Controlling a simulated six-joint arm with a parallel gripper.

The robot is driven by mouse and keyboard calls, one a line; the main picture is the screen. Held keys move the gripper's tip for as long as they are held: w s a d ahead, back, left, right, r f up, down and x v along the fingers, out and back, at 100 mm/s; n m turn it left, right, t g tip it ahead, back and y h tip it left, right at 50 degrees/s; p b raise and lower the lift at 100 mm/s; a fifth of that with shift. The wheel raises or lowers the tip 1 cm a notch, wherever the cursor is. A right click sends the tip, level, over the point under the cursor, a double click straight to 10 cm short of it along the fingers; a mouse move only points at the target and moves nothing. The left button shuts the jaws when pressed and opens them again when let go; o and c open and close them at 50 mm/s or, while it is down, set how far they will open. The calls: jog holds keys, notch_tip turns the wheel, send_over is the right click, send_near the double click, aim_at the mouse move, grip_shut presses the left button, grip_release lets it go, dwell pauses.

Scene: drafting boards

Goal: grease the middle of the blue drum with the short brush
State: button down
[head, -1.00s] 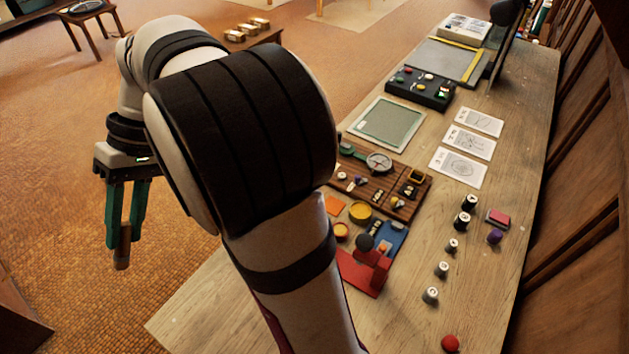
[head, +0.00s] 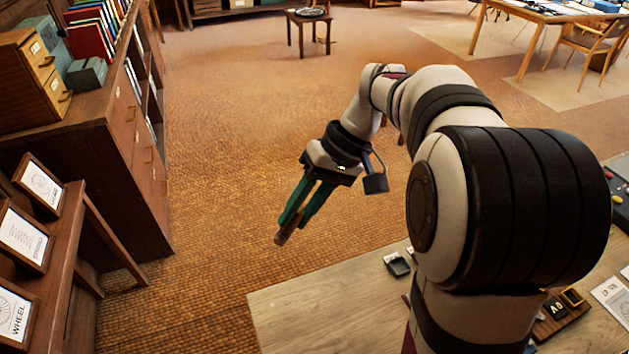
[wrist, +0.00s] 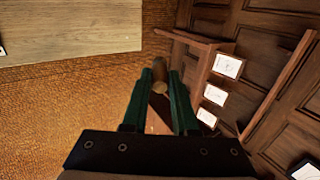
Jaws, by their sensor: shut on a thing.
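My gripper (head: 298,214) hangs over the open floor beyond the left end of the table, fingers slanting down and left. Its green fingers are shut on a brown wooden piece (head: 287,233), which sticks out past the fingertips. In the wrist view the wooden piece (wrist: 160,88) sits between the two fingers. It looks like a wooden handle; I see no bristles, so I cannot tell whether it is the short brush. I see no blue drum in the current views.
The wooden table (head: 290,315) is bare at its near left end, with a small dark item (head: 397,264) beside my arm. A brown cabinet (head: 140,170) and a rack of framed cards (head: 22,245) stand at the left. The floor between is clear.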

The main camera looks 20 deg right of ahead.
jog(key=shift+s+d+f+h, duration=1.05)
jog(key=shift+s+d+f, duration=1.7)
jog(key=shift+d, duration=1.3)
jog(key=shift+s+d+f+h, duration=1.1)
jog(key=shift+s+d+f, duration=1.05)
jog(key=shift+d+f, duration=1.55)
jog(key=shift+s+d+f+h, duration=1.05)
jog(key=shift+s+d+f, duration=1.5)
jog(key=shift+d, duration=1.85)
jog(key=shift+f, duration=0.7)
jog(key=shift+d, duration=0.2)
jog(key=shift+a, duration=0.15)
jog(key=shift+a, duration=0.25)
jog(key=shift+d, duration=0.15)
jog(key=shift+d, duration=0.25)
